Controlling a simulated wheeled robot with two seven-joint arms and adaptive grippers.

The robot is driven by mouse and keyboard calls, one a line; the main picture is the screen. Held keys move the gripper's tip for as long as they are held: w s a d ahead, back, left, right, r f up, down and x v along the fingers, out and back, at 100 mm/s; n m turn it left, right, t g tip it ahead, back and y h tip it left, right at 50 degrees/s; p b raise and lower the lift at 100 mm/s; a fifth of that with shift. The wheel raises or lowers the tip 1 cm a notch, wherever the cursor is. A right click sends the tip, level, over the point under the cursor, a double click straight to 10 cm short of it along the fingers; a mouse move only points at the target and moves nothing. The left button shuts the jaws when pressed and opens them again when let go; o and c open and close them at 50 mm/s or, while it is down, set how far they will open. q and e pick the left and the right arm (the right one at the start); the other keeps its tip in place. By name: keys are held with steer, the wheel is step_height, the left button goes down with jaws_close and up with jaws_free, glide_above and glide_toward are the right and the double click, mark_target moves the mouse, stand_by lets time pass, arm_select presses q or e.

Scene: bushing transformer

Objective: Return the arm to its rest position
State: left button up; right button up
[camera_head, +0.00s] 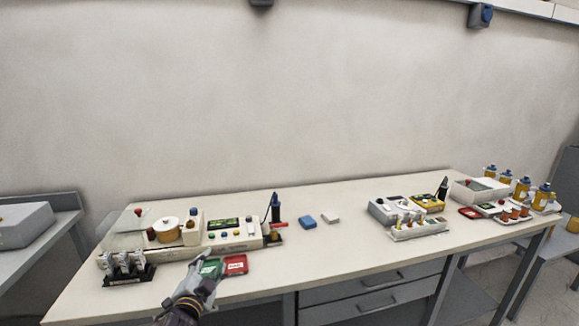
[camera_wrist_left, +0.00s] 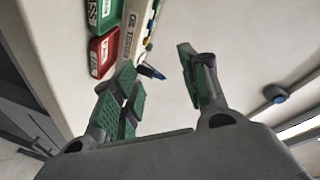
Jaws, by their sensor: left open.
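My left gripper (camera_head: 207,262) comes in from the bottom of the head view, at the front edge of the white workbench (camera_head: 330,250). It is beside the green tray (camera_head: 211,268) and partly overlaps it in the picture. In the left wrist view the two green-padded fingers (camera_wrist_left: 158,60) stand wide apart with nothing between them. The green tray (camera_wrist_left: 103,14) and the red tray (camera_wrist_left: 102,54) lie to their left there. My right gripper is not in view.
A test station (camera_head: 195,235) with a screen and buttons stands behind the gripper. A black rack (camera_head: 128,270) with clear-topped parts is to its left. More devices (camera_head: 410,208) stand at the right. The front middle of the bench is clear.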

arm_select(q)
steer(key=s+f+n+g, duration=0.4)
steer(key=s+f+g, duration=0.3)
steer(key=s+f, duration=0.5)
steer(key=s+f+n+g, duration=0.4)
steer(key=s+f+g, duration=0.25)
steer(key=s, duration=0.95)
step_height(320, 180, down, 34)
steer(key=s+a, duration=0.2)
steer(key=s+a+f+g, duration=0.1)
steer(key=s+a+f, duration=0.2)
steer(key=s+f, duration=0.6)
steer(key=s+a+f+g, duration=0.1)
steer(key=s+a+f, duration=0.2)
steer(key=s+f, duration=0.7)
steer(key=shift+s+a+f+y, duration=0.15)
steer(key=shift+s+a+y, duration=0.15)
steer(key=shift+s, duration=0.65)
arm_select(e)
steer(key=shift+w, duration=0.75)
